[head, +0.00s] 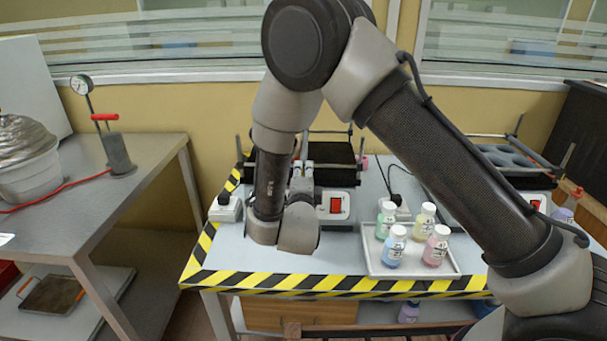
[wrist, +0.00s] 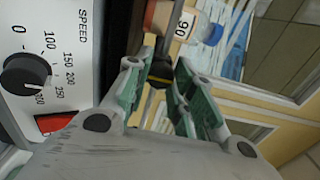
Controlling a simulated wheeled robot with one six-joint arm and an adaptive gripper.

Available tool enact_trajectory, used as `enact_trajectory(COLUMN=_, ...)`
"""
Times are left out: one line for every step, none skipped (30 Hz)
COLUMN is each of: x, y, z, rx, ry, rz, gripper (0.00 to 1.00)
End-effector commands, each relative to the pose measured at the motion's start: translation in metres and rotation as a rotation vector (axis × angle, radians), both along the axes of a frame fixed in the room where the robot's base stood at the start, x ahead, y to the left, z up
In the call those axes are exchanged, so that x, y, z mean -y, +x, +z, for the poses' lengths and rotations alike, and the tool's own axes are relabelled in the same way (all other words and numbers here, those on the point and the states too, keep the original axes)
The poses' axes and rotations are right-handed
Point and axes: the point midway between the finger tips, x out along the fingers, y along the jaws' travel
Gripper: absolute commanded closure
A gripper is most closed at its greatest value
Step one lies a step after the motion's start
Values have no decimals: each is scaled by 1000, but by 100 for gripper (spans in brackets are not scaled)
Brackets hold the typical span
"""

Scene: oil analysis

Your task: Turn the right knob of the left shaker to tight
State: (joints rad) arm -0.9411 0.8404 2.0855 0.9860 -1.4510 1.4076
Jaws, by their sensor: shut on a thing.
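The left shaker (head: 335,150) is a dark tray-topped machine at the back of the table, partly hidden by my arm. Its white front panel (wrist: 50,60) fills the left of the wrist view, with a black SPEED dial and a red switch (wrist: 58,122). In the head view my gripper (head: 302,178) is in front of the shaker, and the knob cannot be made out there.
A white tray (head: 375,268) with several capped bottles stands right of my gripper. The right shaker (head: 505,155) is partly behind my arm. A bottle with a blue cap (wrist: 212,34) shows beyond the fingers. A metal side table (head: 120,165) stands left, across a gap.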

Motion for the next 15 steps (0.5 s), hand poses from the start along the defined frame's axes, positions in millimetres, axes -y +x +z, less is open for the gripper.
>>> enact_trajectory(x=0, y=0, z=-1, rx=-3, ry=-2, rz=0, gripper=100)
enact_trajectory(x=0, y=0, z=-1, rx=-3, ry=-2, rz=0, gripper=100)
enact_trajectory(x=0, y=-1, z=-1, rx=-3, ry=-2, rz=0, gripper=100)
enact_trajectory(x=0, y=-1, z=-1, rx=-3, ry=-2, rz=0, gripper=72)
enact_trajectory(x=0, y=-1, z=-1, rx=-3, ry=-2, rz=0, gripper=67)
enact_trajectory(x=0, y=-1, z=-1, rx=-3, ry=-2, rz=0, gripper=59)
enact_trajectory(x=0, y=0, z=-1, rx=-3, ry=-2, rz=0, gripper=54)
enact_trajectory(x=0, y=0, z=-1, rx=-2, ry=-2, rz=0, gripper=54)
enact_trajectory(x=0, y=0, z=-1, rx=-2, ry=-2, rz=0, gripper=54)
enact_trajectory(x=0, y=0, z=-1, rx=-2, ry=-2, rz=0, gripper=54)
enact_trajectory(x=0, y=0, z=-1, rx=-2, ry=-2, rz=0, gripper=54)
enact_trajectory(x=0, y=0, z=-1, rx=-1, ry=-2, rz=0, gripper=54)
enact_trajectory(x=0, y=0, z=-1, rx=-1, ry=-1, rz=0, gripper=54)
enact_trajectory(x=0, y=0, z=-1, rx=-1, ry=-1, rz=0, gripper=54)
enact_trajectory(x=0, y=0, z=0, rx=-1, ry=-1, rz=0, gripper=54)
